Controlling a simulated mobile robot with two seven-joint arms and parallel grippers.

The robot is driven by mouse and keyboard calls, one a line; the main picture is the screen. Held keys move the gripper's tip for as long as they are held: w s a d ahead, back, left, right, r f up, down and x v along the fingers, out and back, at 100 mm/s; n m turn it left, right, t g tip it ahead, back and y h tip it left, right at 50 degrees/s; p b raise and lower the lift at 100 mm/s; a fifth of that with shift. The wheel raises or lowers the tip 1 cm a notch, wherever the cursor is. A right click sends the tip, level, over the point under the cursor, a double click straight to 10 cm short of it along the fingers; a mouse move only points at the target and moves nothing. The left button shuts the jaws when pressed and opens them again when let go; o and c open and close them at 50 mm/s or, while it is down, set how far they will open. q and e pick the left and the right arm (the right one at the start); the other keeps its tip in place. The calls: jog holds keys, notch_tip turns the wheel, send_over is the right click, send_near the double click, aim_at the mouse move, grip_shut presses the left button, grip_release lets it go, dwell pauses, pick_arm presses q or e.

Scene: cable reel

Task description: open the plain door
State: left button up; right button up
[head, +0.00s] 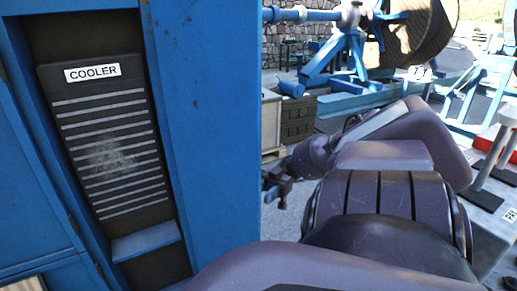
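A blue cabinet fills the left of the head view. Its flat, unmarked blue panel (207,130) stands upright, and another blue panel (28,190) is at the left edge. I cannot tell which of these is the plain door, and no handle shows. Between them is a dark recess with a slatted panel labelled COOLER (105,140). My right arm reaches up from the lower right and bends away. My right gripper (275,188) is small and dark, just right of the blue panel's edge in the picture. I see nothing held, and its finger gap is unclear. My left gripper is out of view.
Behind my arm stand a grey-green crate (296,122) and a large cable reel (425,35) on a blue stand (345,55). A little grey floor shows beyond my gripper.

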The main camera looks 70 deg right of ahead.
jog(key=b+v, duration=0.6)
jog(key=v, duration=0.2)
jog(key=shift+d, duration=0.2)
jog(key=shift+s, duration=0.1)
dwell(0.5)
